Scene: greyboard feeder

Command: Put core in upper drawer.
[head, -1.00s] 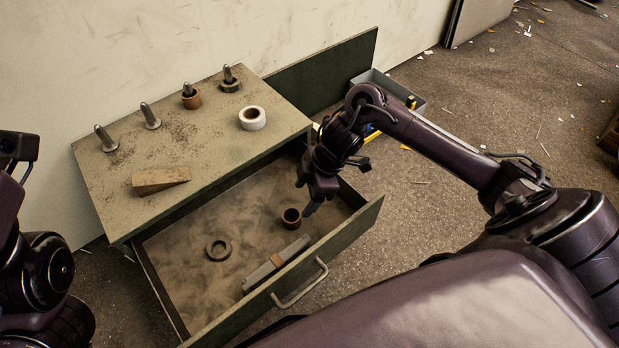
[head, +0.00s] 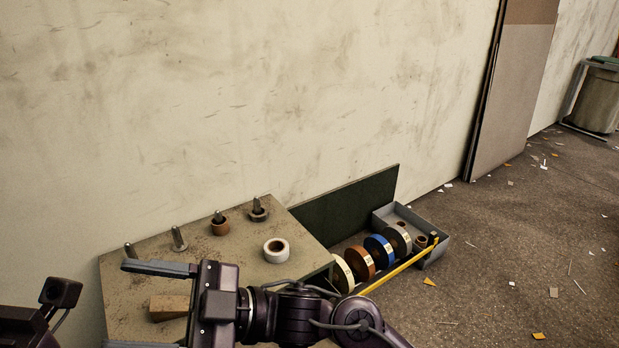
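The upper drawer and the core seen in it earlier are out of this view. A brown core (head: 220,226) stands around a peg on the cabinet top (head: 125,290). Another small brown core (head: 421,242) lies in the grey tray at the right. My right gripper (head: 116,305) is in front of the cabinet top, its two fingers spread wide and pointing left.
A white roll (head: 276,251), a wooden wedge (head: 168,308) and several metal pegs (head: 179,238) are on the cabinet top. Beside it, several tape rolls (head: 379,249) stand in a row by a yellow bar (head: 400,264) and grey tray (head: 440,244).

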